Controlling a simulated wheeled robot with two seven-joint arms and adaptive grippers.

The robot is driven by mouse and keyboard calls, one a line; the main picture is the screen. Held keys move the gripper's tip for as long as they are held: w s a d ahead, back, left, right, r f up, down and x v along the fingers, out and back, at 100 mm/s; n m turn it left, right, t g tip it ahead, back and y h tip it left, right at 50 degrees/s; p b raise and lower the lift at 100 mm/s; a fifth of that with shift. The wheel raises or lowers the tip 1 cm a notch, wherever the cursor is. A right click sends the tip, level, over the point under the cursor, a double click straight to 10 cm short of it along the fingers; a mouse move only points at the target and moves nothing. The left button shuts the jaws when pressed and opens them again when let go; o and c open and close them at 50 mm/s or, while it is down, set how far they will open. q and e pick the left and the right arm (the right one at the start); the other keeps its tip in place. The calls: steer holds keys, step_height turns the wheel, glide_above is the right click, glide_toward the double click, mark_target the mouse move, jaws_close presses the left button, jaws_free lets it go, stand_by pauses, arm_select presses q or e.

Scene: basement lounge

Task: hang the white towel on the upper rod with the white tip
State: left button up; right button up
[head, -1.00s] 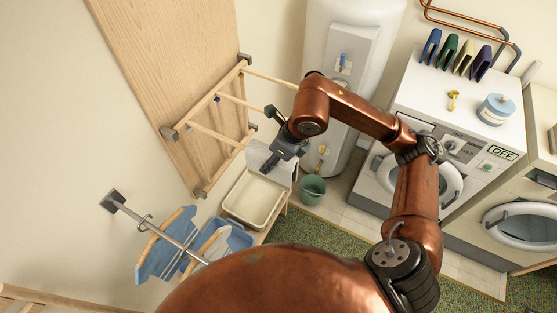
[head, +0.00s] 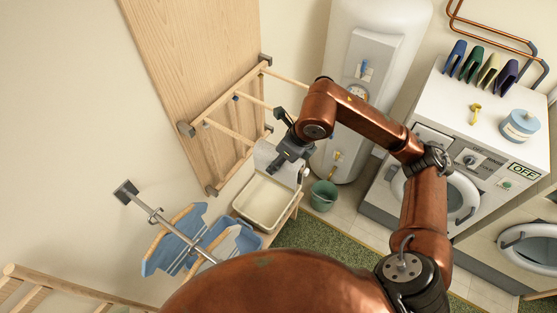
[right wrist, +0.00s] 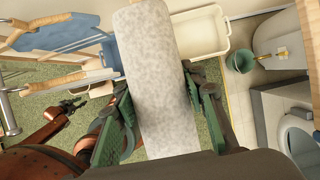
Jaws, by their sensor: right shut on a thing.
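The white towel (right wrist: 155,80) hangs as a long pale strip between the green-padded fingers of my right gripper (right wrist: 160,118) in the right wrist view. In the head view my right gripper (head: 287,155) is beside the wooden wall rack, and a pale part of the towel (head: 264,156) shows at its left. The rack's upper rod (head: 285,77) sticks out above and behind the gripper. Its outer end is hidden behind my arm, and I cannot make out a white tip. A dark gripper shape (right wrist: 72,105), seemingly my left one, is small at the left of the wrist view.
A cream basin (head: 267,202) stands below the rack, with a green bucket (head: 323,195) to its right. A metal wall rail (head: 155,214) carries blue hangers (head: 178,240) at lower left. A white boiler (head: 377,60) and washing machine (head: 455,120) stand at the right.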

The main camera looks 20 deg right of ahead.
steer(key=o, duration=1.3)
steer(key=shift+o, duration=0.2)
steer(key=v, duration=1.2)
